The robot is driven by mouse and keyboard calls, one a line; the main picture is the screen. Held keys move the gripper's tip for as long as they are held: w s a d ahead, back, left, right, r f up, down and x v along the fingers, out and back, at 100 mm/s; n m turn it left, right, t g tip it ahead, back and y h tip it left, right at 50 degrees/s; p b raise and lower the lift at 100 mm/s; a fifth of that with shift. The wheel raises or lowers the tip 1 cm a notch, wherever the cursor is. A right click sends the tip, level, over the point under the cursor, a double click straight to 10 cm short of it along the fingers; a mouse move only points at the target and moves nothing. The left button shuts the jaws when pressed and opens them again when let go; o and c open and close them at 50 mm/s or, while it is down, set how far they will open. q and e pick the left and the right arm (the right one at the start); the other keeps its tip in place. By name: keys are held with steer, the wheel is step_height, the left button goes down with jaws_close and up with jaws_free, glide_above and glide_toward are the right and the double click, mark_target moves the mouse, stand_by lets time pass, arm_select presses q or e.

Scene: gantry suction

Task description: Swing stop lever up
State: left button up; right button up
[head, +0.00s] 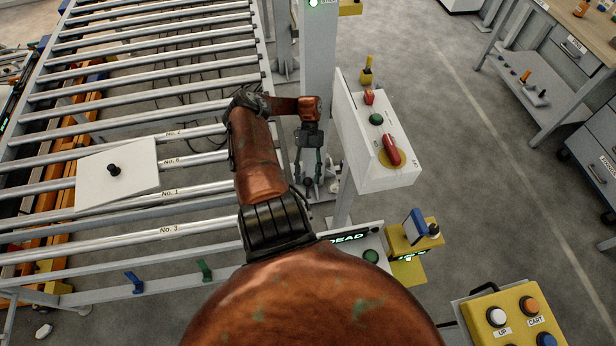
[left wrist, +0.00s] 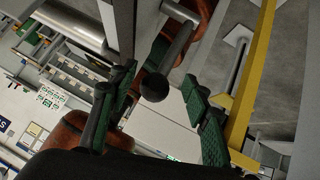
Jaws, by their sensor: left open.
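My left gripper (head: 308,172) points down beside the conveyor's right side, with its two fingers apart. In the left wrist view a dark rod with a black ball knob (left wrist: 153,85) shows between the green-padded fingers; it looks like the stop lever. The fingers stand to either side of the ball, and I see no clear contact. In the head view a small dark knob (head: 308,185) shows just below the fingertips. The lever's base is hidden. My right gripper is not in view.
A white control box (head: 350,125) with red and green buttons stands right of the gripper. The roller conveyor (head: 200,45) lies left, with a knobbed white plate (head: 135,185) on it. A yellow pendant (head: 515,310) is at lower right. Open floor lies beyond the box.

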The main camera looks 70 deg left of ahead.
arm_select(q)
steer(key=v, duration=1.2)
stand_by(0.6)
